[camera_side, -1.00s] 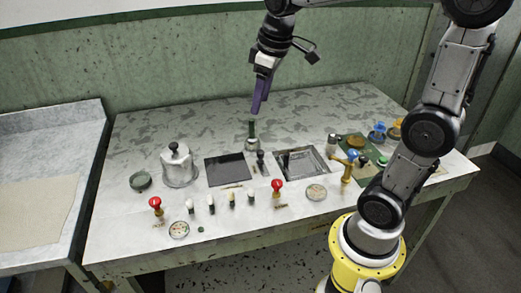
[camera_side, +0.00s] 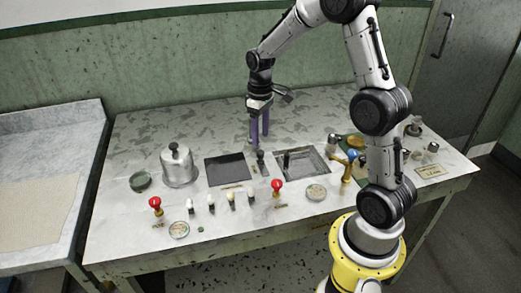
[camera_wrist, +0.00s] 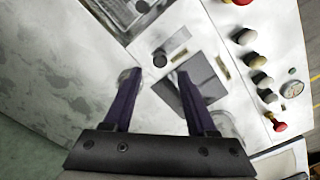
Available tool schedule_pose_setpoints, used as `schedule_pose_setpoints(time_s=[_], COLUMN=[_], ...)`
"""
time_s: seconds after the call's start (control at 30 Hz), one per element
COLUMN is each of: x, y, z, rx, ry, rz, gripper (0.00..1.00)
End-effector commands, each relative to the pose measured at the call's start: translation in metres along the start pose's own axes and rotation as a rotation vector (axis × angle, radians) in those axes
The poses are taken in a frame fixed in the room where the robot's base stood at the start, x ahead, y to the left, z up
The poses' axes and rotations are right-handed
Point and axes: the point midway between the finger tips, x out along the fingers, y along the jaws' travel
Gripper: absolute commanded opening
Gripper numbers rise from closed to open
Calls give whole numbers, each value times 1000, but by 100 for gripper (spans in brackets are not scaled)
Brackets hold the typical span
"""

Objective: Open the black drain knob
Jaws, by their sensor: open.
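A black knob (camera_side: 261,156) stands upright on a small plate between the dark square (camera_side: 228,170) and the metal basin (camera_side: 303,162). In the wrist view the black knob (camera_wrist: 160,59) shows just past the fingertips, near the middle of the gap. My gripper (camera_side: 260,140) is open and empty, pointing down close above and behind the knob. Its two purple fingers (camera_wrist: 156,77) are apart and neither appears to touch the knob. Another upright dark piece stands in the basin. The frames do not show which way the black knob is turned.
A metal pot (camera_side: 179,166) stands at left. A red knob (camera_side: 277,186), another red knob (camera_side: 155,204) and several small pale knobs line the front. A brass tap (camera_side: 348,168) is at right. A pale round object (camera_wrist: 128,76) is beside the left finger. The table's back left is clear.

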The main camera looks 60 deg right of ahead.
Motion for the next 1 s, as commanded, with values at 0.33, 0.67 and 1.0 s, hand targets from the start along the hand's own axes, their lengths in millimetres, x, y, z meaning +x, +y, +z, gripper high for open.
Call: schedule_pose_setpoints(time_s=[0.33,0.67,1.0], x=[55,65,64], y=[0,0,0], z=[0,0,0], rx=[0,0,0], ry=[-2,0,0], rz=[-1,0,0], gripper=[57,57,18])
